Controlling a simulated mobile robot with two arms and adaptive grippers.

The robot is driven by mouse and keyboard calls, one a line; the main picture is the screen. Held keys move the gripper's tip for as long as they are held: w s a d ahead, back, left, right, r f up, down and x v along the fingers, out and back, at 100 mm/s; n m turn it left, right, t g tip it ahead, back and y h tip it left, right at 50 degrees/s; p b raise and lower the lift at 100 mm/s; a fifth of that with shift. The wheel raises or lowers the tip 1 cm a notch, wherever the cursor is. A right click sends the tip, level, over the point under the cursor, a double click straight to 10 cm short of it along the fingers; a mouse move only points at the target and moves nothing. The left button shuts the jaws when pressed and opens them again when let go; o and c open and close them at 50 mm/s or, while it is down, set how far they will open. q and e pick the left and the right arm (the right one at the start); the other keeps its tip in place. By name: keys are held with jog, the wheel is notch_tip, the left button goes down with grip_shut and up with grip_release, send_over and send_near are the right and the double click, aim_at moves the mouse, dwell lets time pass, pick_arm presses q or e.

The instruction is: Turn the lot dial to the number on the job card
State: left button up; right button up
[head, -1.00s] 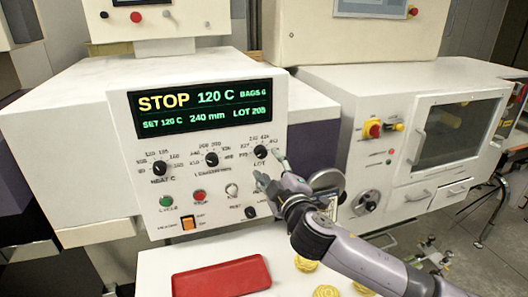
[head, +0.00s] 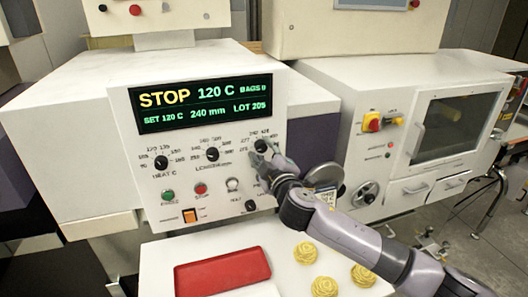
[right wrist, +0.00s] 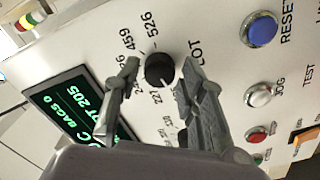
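The lot dial (head: 261,146) is a black knob at the right of the white control panel, below the display (head: 203,103), which reads "LOT 205". In the right wrist view the dial (right wrist: 160,70) has numbers around it, among them 459 and 526. Its pointer direction is not clear. My right gripper (head: 267,160) is at the dial. In the right wrist view its fingers (right wrist: 162,75) are open, one on each side of the knob, with gaps visible. No job card can be made out. My left gripper is not in view.
The heat dial (head: 161,162) and length dial (head: 212,154) are to the left. Green, red and white buttons and a reset button (right wrist: 259,29) are close by. A red tray (head: 222,272) and yellow coiled pieces (head: 306,253) lie on the white surface below.

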grip_shut()
jog(key=shift+f, duration=0.1)
jog(key=shift+f+m+b, duration=0.15)
jog(key=shift+m+b, duration=1.05)
jog(key=shift+m, duration=0.3)
jog(key=m+b, duration=0.1)
jog(key=m, duration=0.2)
jog(key=shift+m, duration=0.4)
jog(key=m, duration=0.4)
jog(key=shift+r+b, duration=0.2)
jog(key=shift+b, duration=0.2)
jog(key=shift+m+p, duration=0.4)
jog(key=shift+m, duration=2)
jog(key=shift+r, duration=0.1)
